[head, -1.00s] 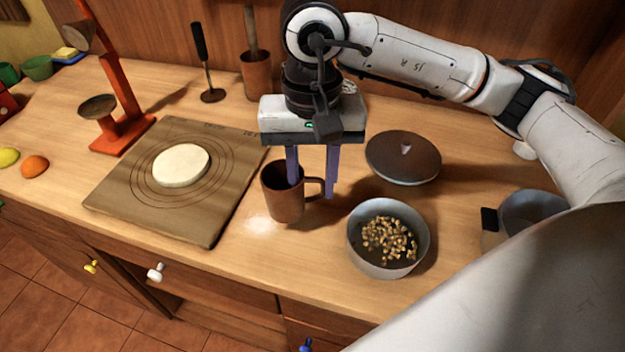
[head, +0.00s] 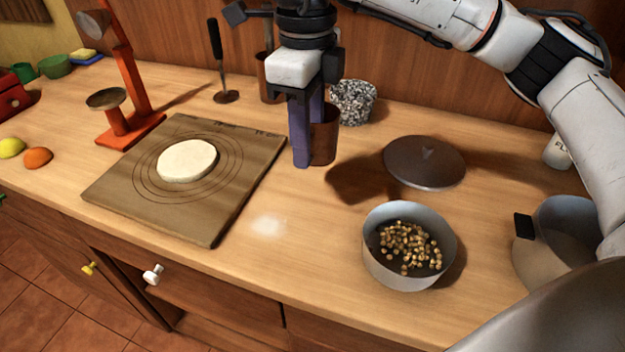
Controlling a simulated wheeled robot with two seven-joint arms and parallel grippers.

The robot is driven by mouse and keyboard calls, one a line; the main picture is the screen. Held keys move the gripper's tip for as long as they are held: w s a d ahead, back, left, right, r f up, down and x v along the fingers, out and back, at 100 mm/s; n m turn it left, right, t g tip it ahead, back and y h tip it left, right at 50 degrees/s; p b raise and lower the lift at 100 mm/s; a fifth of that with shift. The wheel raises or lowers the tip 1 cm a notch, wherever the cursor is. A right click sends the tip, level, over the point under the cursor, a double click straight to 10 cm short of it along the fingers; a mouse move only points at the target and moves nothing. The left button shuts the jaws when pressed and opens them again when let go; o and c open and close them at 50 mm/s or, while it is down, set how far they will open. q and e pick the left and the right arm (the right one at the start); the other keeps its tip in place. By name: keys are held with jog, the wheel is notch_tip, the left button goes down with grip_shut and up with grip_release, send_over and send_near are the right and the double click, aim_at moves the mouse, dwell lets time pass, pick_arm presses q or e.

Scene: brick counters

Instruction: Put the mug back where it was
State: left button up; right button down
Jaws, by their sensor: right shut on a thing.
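The brown mug (head: 324,135) is in the head view, above the counter behind the pale spot, partly hidden by my right gripper's fingers. My right gripper (head: 302,150) is shut on the mug, with its fingers pointing down. A dark shadow lies on the counter to the right of the mug, so it seems to be raised, though I cannot tell how high. The mug's handle is hidden. A pale whitish spot (head: 268,226) marks the counter to the right of the board. My left gripper is not in view.
A board (head: 215,225) with a dough disc (head: 187,160) lies left. A pot of chickpeas (head: 395,275), a dark lid (head: 425,163) and a grey metal vessel (head: 560,235) stand right. A speckled pot (head: 353,101) and a utensil holder (head: 270,85) stand behind the mug.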

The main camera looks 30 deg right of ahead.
jog(key=shift+f, duration=3.6)
jog(key=shift+f, duration=0.25)
jog(key=c, duration=1.3)
grip_release()
jog(key=shift+r, duration=0.1)
notch_tip(320, 180, up, 12)
jog(key=shift+r, duration=0.15)
